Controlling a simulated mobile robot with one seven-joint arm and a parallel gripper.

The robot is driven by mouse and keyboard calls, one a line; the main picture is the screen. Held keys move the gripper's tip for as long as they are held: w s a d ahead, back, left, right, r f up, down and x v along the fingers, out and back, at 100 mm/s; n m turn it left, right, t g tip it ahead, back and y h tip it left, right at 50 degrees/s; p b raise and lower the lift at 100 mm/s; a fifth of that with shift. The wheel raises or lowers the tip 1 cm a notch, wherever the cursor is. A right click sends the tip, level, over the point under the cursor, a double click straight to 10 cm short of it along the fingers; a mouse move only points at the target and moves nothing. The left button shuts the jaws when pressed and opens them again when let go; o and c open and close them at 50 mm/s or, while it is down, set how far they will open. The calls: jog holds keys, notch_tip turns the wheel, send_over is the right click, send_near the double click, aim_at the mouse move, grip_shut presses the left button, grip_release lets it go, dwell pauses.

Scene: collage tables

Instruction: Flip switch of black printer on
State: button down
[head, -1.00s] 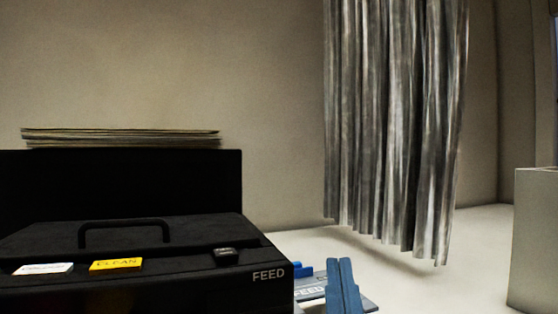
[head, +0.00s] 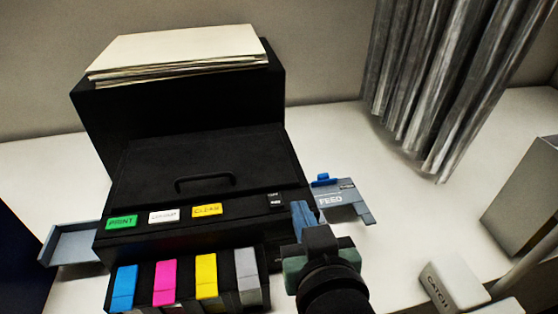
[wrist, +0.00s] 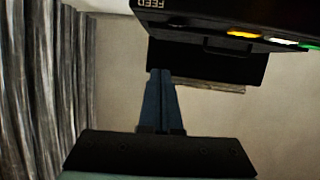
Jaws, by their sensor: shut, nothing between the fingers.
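The black printer (head: 215,155) stands on the white table in the head view. A small black switch (head: 275,200) with tiny pale markings, too small to read, sits at the right end of its front button row. My gripper (head: 299,206) is shut and empty, its blue fingers just right of the switch by the printer's front right corner. I cannot tell whether they touch the printer. The wrist view shows the shut fingers (wrist: 160,73) pointing toward the printer (wrist: 210,12), upside down; the switch is not clear there.
Green PRINT (head: 122,222), white (head: 164,216) and yellow CLEAN (head: 207,210) buttons line the same ledge. Coloured cartridges (head: 165,283) sit below. A grey-blue FEED tray (head: 345,198) juts out right, another tray (head: 72,245) left. A grey curtain (head: 430,80) hangs at right.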

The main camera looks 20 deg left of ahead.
jog(key=shift+s+a+r+g+p, duration=0.45)
jog(key=shift+s+r+g+p, duration=0.3)
jog(key=shift+p, duration=0.5)
jog(key=shift+f, duration=0.1)
jog(key=p, duration=0.4)
send_over(279, 217)
notch_tip(279, 217, down, 3)
jog(key=shift+w+a+f, duration=0.1)
jog(key=shift+a+f, duration=0.05)
jog(key=shift+f, duration=0.05)
notch_tip(279, 217, down, 3)
jog(key=shift+r, duration=0.2)
jog(key=shift+f+p, duration=0.35)
jog(key=shift+f, duration=0.5)
